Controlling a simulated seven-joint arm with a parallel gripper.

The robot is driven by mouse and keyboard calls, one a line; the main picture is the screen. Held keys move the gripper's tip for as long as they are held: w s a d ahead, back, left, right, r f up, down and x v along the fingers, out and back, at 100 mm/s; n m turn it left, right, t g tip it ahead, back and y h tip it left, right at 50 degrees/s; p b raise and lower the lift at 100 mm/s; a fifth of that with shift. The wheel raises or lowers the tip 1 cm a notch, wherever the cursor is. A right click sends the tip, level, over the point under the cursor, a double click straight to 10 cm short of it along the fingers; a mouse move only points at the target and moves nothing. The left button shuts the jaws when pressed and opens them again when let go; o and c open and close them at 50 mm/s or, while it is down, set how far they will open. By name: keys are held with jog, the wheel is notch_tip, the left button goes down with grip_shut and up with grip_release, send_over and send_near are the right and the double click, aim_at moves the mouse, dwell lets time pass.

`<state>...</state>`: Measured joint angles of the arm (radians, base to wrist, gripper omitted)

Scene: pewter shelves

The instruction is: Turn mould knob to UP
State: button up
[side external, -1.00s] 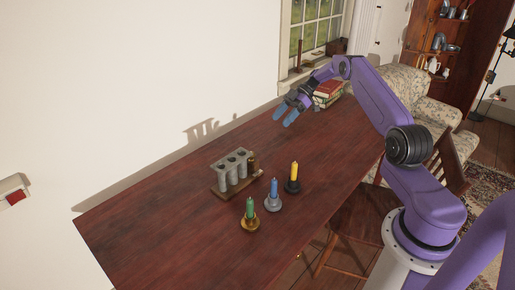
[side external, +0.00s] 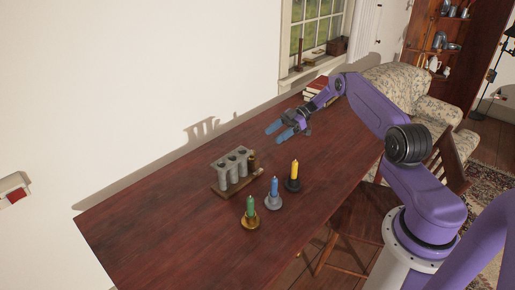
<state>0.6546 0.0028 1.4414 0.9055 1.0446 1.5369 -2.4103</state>
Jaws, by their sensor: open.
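A grey candle mould (side external: 228,179) with several upright tubes stands on a wooden base at the middle left of the table. A small brass-brown part, which looks like its knob (side external: 253,162), sits at the right end of the mould. Its setting is too small to read. My gripper (side external: 278,132) is open and empty, with blue fingertips pointing down and left. It is above the table, up and right of the mould in the picture, and apart from it.
Green (side external: 250,207), blue (side external: 274,187) and yellow (side external: 294,170) candles stand in holders in front and right of the mould. Books (side external: 316,85) lie at the table's far end, partly behind my arm. A white wall runs behind the table. The table's left front is clear.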

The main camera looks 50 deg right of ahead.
jog(key=x, duration=0.9)
jog(key=shift+a, duration=0.15)
jog(key=c, duration=1)
